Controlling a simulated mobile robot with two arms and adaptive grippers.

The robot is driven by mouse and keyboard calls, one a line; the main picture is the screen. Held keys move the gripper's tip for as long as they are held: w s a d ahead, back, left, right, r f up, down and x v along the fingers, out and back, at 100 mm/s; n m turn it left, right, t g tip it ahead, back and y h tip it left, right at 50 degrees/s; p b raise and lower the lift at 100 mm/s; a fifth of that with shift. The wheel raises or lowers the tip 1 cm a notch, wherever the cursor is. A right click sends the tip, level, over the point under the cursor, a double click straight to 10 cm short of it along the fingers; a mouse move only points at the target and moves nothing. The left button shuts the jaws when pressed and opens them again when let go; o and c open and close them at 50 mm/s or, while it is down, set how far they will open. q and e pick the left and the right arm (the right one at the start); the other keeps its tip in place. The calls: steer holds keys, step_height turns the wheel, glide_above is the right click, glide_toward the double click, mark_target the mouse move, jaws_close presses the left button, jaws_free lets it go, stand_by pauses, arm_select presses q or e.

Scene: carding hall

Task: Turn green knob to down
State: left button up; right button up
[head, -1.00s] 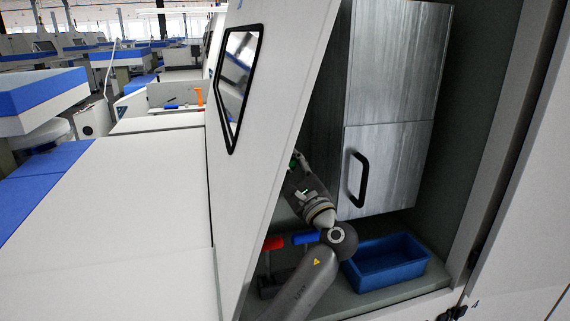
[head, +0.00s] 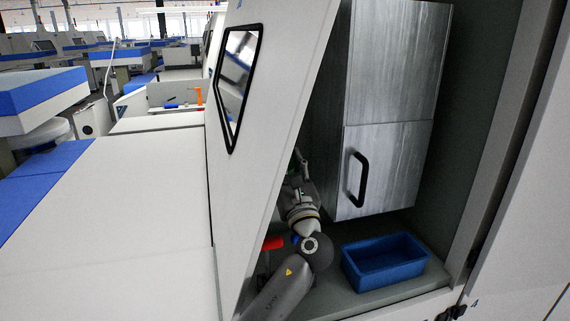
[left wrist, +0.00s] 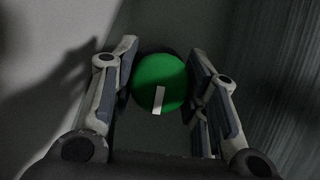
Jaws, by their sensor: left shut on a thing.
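The green knob (left wrist: 158,78) is round, with a white mark (left wrist: 158,100) running from near its middle toward its lower edge in the left wrist view. The mark points almost straight down, slightly tilted. My left gripper (left wrist: 165,85) has a finger on each side of the knob and is shut on it. In the head view my left gripper (head: 298,170) is partly hidden by the slanted white panel, and the knob is not visible there. My right gripper is in neither view.
A grey metal cabinet (head: 390,75) with a black handle (head: 357,180) hangs right of my left arm. A blue bin (head: 385,265) sits on the shelf below. A red-handled object (head: 272,243) lies beside my arm. The slanted white panel (head: 265,100) stands close on the left.

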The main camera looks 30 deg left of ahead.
arm_select(q)
steer(key=shift+f, duration=0.25)
steer(key=o, duration=1)
steer(key=shift+r, duration=0.1)
steer(key=shift+o, duration=0.2)
steer(key=shift+r, duration=0.1)
steer(key=shift+d, duration=0.1)
steer(key=v, duration=1.2)
